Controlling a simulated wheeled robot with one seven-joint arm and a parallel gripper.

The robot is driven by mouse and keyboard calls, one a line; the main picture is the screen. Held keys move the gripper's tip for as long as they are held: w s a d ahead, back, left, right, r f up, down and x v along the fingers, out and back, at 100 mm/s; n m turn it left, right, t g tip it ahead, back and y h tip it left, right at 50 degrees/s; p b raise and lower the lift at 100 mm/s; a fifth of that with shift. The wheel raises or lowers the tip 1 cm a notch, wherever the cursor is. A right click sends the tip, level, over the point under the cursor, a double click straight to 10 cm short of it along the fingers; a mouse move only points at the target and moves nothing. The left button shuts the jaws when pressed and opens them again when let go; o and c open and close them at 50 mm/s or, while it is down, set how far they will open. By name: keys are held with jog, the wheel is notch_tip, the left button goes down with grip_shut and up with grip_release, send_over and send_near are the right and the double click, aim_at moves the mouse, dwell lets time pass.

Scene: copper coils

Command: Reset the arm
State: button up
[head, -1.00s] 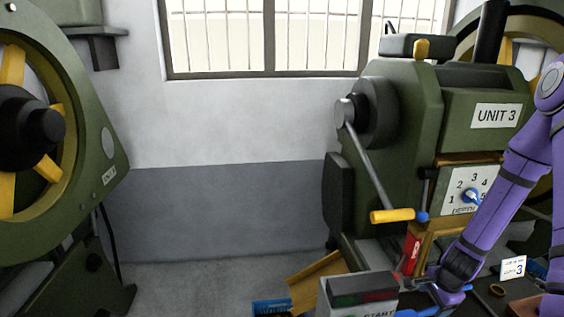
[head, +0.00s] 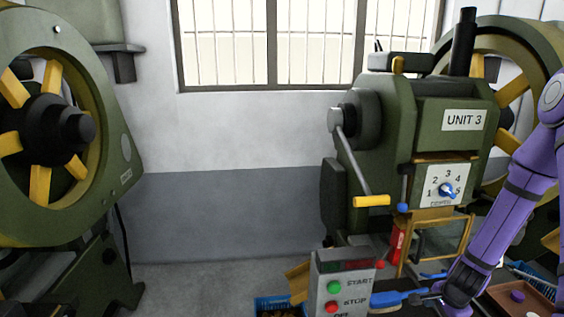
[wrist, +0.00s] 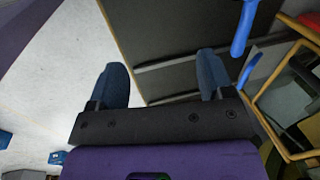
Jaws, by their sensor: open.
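My gripper (wrist: 160,82) is open in the wrist view, with its two dark blue fingertips apart and nothing between them. In the head view, my purple arm comes in from the right edge and reaches down to the lower right, in front of the green UNIT 3 machine (head: 430,95). The gripper end there is low beside the START/STOP control box (head: 325,262), and its fingers are hard to make out. A bright blue handle (wrist: 244,28) lies just beyond the right fingertip in the wrist view, apart from it.
The machine's crank has a yellow grip (head: 372,201) and stands out to the left, above the control box. A blue bin (head: 268,304) sits at the bottom. Another green machine (head: 95,110) fills the left. The floor between the machines (head: 205,280) is clear.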

jog(key=a+r+n+t, duration=0.1)
jog(key=a+r+n, duration=0.4)
jog(key=r, duration=0.9)
jog(key=a+r+n+t, duration=0.1)
jog(key=a+r+n, duration=0.35)
jog(key=r, duration=0.85)
jog(key=s+a+r+n, duration=0.3)
jog(key=s+r, duration=0.5)
jog(key=s, duration=0.1)
jog(key=s+a+r+n+t, duration=0.1)
jog(key=s+a+r+n, duration=0.3)
jog(key=s+r, duration=0.4)
jog(key=shift+s+a+r, duration=0.15)
jog(key=shift+s+r, duration=0.2)
jog(key=shift+r, duration=0.05)
jog(key=shift+n, duration=0.25)
